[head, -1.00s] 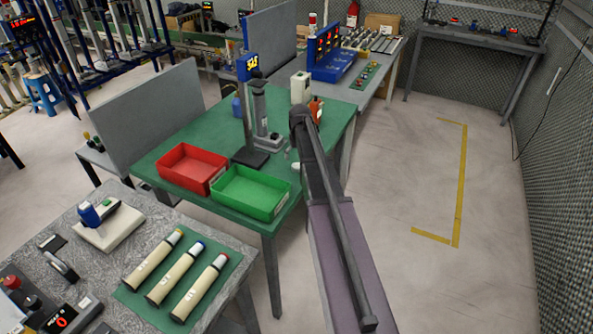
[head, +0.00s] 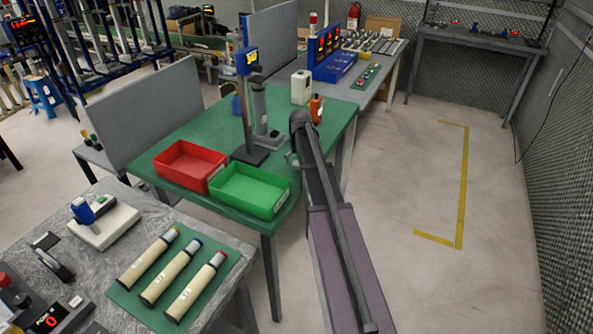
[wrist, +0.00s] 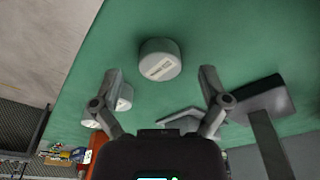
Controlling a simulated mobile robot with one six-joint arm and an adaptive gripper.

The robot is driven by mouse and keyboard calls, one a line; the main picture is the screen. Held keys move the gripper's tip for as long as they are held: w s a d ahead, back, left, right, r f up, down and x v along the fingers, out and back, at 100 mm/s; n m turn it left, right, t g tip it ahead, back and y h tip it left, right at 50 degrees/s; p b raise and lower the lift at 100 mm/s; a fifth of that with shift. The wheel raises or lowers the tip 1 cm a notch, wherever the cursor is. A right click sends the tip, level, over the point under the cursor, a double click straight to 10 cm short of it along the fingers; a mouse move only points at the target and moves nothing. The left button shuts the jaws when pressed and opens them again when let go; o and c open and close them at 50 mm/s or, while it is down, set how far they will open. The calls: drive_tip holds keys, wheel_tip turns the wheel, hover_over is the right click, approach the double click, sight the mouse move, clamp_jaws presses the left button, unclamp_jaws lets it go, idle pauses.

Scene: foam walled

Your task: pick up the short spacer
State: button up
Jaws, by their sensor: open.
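In the wrist view a short, pale grey cylinder with a label on its end face, which looks like the short spacer (wrist: 160,60), stands on the green table top. My gripper (wrist: 160,76) is open, with one finger to each side below the spacer in the picture. Nothing is between the fingers. Another pale cylinder (wrist: 124,98) shows partly behind the left finger, and a further pale piece lies beside it. In the head view my arm hides most of the gripper and the spacer.
A dark stand base (wrist: 264,97) is close to the right finger; its gauge stand (head: 249,105) rises from the green table. A red bin (head: 188,166) and a green bin (head: 248,190) are at the near edge. An orange bottle (head: 316,109) stands behind my arm.

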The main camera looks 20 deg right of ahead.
drive_tip(key=shift+w+f+b, duration=0.1)
drive_tip(key=shift+f+b, duration=0.25)
drive_tip(key=shift+f, duration=0.25)
drive_tip(key=shift+c, duration=0.2)
drive_tip(key=c, duration=1.2)
